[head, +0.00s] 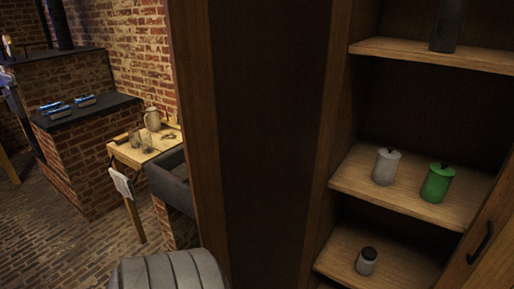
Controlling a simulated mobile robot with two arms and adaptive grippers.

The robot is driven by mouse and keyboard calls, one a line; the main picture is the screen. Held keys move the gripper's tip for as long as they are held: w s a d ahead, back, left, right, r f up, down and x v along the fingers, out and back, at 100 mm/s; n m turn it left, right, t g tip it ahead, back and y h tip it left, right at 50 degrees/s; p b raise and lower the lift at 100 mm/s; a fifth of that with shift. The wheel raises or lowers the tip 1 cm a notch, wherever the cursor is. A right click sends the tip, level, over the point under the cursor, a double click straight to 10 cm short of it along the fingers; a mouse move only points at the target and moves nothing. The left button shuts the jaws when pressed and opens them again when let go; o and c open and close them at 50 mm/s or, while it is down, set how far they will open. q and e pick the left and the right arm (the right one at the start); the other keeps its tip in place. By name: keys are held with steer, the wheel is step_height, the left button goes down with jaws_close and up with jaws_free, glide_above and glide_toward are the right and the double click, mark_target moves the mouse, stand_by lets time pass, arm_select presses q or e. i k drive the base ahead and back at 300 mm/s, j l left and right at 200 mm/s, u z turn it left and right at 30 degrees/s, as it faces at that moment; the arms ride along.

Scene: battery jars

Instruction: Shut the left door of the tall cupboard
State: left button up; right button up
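The tall cupboard stands open on the right of the head view, showing its shelves (420,205). A tall framed door panel with a dark centre (270,130) stands swung out at the left side of the opening; it looks like the left door. Its top and bottom run out of the picture, and no handle shows on it. Another wooden panel with a dark handle (490,255) shows at the lower right edge; it appears to be the right door, mostly cut off. Neither of my grippers is in view.
The shelves hold a grey jar (386,167), a green jar (437,183), a small dark-lidded jar (366,261) and a dark bottle (449,25). A grey ribbed rounded thing (168,272) is at the bottom. A small table (135,158) and brick counter (85,150) stand left.

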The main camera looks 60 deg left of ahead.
mark_target(256, 82)
steer(key=k+j, duration=0.1)
steer(key=j, duration=0.3)
steer(key=k+j, duration=0.1)
steer(key=j, duration=0.25)
steer(key=k+j, duration=0.1)
steer(key=j, duration=0.3)
steer(key=k+j, duration=0.15)
steer(key=j, duration=0.25)
steer(key=k+j, duration=0.1)
steer(key=j, duration=0.25)
steer(key=k+j, duration=0.1)
steer(key=j, duration=0.3)
